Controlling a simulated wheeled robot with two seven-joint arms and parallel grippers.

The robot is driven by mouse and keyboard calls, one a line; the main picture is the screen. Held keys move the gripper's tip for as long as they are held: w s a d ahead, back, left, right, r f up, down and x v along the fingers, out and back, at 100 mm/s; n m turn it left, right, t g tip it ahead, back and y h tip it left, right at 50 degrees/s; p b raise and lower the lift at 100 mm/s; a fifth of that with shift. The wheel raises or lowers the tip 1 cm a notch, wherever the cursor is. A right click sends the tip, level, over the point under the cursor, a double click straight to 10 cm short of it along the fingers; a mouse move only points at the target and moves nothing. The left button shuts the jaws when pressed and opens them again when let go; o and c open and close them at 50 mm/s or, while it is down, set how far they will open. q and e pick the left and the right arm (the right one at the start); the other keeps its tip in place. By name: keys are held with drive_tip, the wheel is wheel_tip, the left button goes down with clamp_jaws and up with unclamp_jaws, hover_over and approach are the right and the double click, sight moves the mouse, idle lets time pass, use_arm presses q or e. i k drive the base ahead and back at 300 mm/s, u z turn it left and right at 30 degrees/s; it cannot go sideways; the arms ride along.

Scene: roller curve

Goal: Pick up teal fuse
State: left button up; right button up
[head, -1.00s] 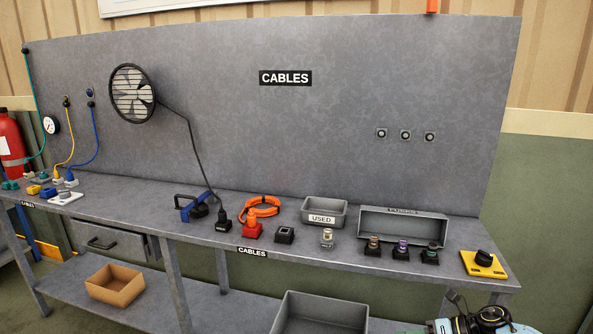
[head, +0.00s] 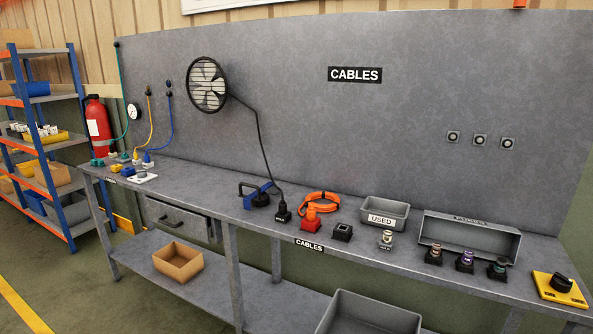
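The teal fuse (head: 499,267) sits upright in a small black holder at the right part of the grey bench. It is the rightmost of three fuses in a row, in front of a long grey tray. A purple fuse (head: 466,259) and a brown-orange fuse (head: 435,252) stand to its left in like holders. Neither of my grippers shows in the head view now.
A grey crate (head: 370,314) sits below.

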sight(499, 266)
drive_tip(key=z, duration=1.3)
